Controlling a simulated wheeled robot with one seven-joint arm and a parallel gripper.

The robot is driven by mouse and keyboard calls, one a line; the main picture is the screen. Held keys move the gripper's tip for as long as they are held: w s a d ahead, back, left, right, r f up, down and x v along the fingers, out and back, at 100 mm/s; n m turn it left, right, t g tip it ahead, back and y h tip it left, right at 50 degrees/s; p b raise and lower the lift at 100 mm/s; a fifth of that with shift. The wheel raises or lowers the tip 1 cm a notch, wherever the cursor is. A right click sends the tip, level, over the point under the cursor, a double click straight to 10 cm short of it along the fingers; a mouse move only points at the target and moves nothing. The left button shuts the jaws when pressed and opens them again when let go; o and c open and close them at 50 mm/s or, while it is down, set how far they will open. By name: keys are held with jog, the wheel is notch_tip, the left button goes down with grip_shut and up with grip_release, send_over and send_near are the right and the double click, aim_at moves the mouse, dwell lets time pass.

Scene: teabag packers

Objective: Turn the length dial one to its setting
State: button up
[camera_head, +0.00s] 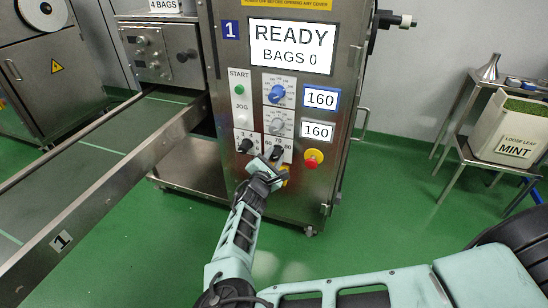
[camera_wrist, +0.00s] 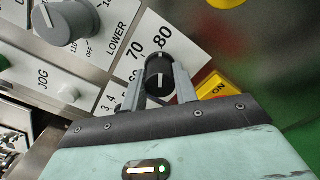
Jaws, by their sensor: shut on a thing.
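A black length dial (camera_wrist: 160,72) sits on a white scale plate with the numbers 70 and 80 clear and a 60 partly hidden. My gripper (camera_wrist: 157,80) is shut on this dial, one finger on each side. White marks show on the dial, and its upper mark lies towards the 80; the exact reading is hard to tell. In the head view the dial (camera_head: 277,152) is at the lower right of the machine's control panel, with my gripper (camera_head: 270,166) over its lower part.
Another black dial (camera_head: 246,146) is just left. A grey dial (camera_head: 280,126) and a blue dial (camera_head: 277,94) are above. A red stop button (camera_head: 313,158) is to the right, and a yellow ON switch (camera_wrist: 217,88) is close beside my gripper. The display (camera_head: 290,46) reads READY, BAGS 0.

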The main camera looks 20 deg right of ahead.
jog(key=shift+m, duration=0.4)
jog(key=o, duration=1)
jog(key=shift+s, duration=0.1)
jog(key=p+v, duration=0.2)
jog(key=v, duration=1.5)
jog(key=shift+s+a, duration=0.1)
